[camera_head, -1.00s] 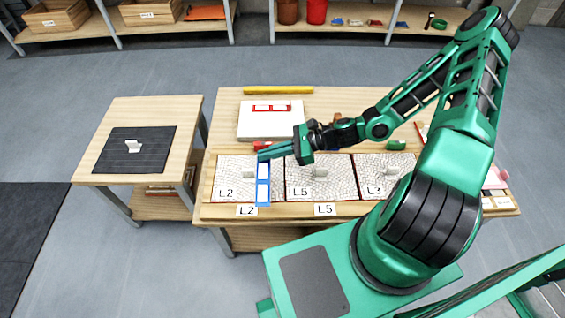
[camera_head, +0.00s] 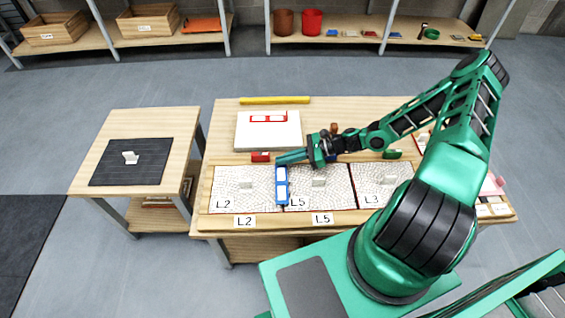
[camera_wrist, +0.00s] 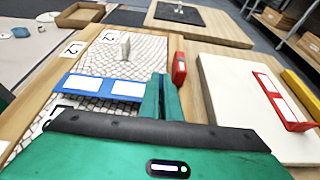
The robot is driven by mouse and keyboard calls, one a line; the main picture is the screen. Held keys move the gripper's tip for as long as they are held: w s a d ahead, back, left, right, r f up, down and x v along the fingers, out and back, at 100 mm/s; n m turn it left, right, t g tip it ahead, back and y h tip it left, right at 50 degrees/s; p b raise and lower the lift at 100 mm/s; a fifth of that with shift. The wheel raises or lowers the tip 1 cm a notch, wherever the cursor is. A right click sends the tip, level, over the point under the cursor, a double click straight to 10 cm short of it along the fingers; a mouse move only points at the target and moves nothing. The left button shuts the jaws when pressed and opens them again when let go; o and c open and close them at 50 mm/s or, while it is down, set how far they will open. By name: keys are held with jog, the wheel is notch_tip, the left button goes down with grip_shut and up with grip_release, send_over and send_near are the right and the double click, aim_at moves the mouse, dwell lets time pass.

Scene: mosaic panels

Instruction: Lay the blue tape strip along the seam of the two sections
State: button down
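The blue tape strip (camera_head: 282,186), with white patches, lies over or just above the border between the L2 section (camera_head: 242,185) and the L5 section (camera_head: 325,188). I cannot tell whether it touches them. In the wrist view the strip (camera_wrist: 88,87) reaches left from my fingers across the mosaic. My gripper (camera_head: 279,160) is shut on the strip's far end; its fingers (camera_wrist: 161,95) are close together in the wrist view. The strip covers the seam beneath it.
The L3 section (camera_head: 383,180) lies right of L5, and each section has a pale upright handle. Behind are a red block (camera_head: 261,157), a white board (camera_head: 250,138) with a red-framed strip (camera_head: 268,118), and a yellow bar (camera_head: 275,100). A side table (camera_head: 100,135) stands left.

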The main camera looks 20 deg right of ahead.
jog(key=shift+f, duration=0.8)
jog(key=shift+f, duration=0.15)
jog(key=c, duration=2)
grip_release()
jog(key=shift+f, duration=0.1)
jog(key=shift+d+r, duration=0.15)
jog(key=shift+r, duration=0.2)
jog(key=v, duration=1.1)
jog(key=shift+s+d+r, duration=0.15)
jog(key=shift+s+d, duration=0.05)
jog(key=shift+d, duration=0.1)
